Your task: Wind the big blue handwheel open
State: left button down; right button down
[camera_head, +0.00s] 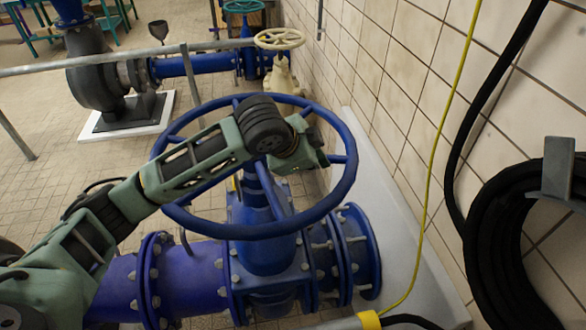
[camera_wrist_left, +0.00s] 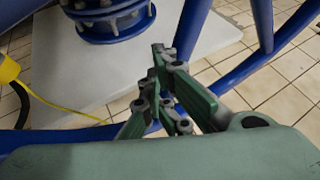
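The big blue handwheel (camera_head: 335,205) sits on top of a blue valve (camera_head: 265,250) in the middle of the head view, its rim and spokes tilted towards me. My left arm comes in from the left and reaches over the wheel. My left gripper (camera_head: 316,152) is at the wheel's right side, inside or at the rim, mostly hidden by my own wrist. In the left wrist view, its green and grey fingers (camera_wrist_left: 168,75) are close together at the tips. Blue wheel parts (camera_wrist_left: 235,72) pass beside and behind them; a firm hold is not clear. My right gripper is not in view.
A tiled wall (camera_head: 400,100) stands close on the right, with a coiled black hose (camera_head: 500,240) and yellow cable (camera_head: 440,140). A grey rail (camera_head: 100,63) crosses behind. A smaller cream handwheel (camera_head: 280,39) and a dark pump (camera_head: 92,75) stand farther back.

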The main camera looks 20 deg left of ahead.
pick_arm(q)
jog(key=w+a+n+g+y+p, duration=0.1)
jog(key=w+a+n+y+p, duration=0.6)
jog(key=w+n, duration=0.5)
jog(key=shift+w+a+y, duration=0.2)
jog(key=shift+w+y, duration=0.1)
jog(key=shift+w, duration=0.25)
jog(key=shift+w+a+r, duration=0.1)
jog(key=shift+a, duration=0.05)
dwell(0.3)
dwell(0.5)
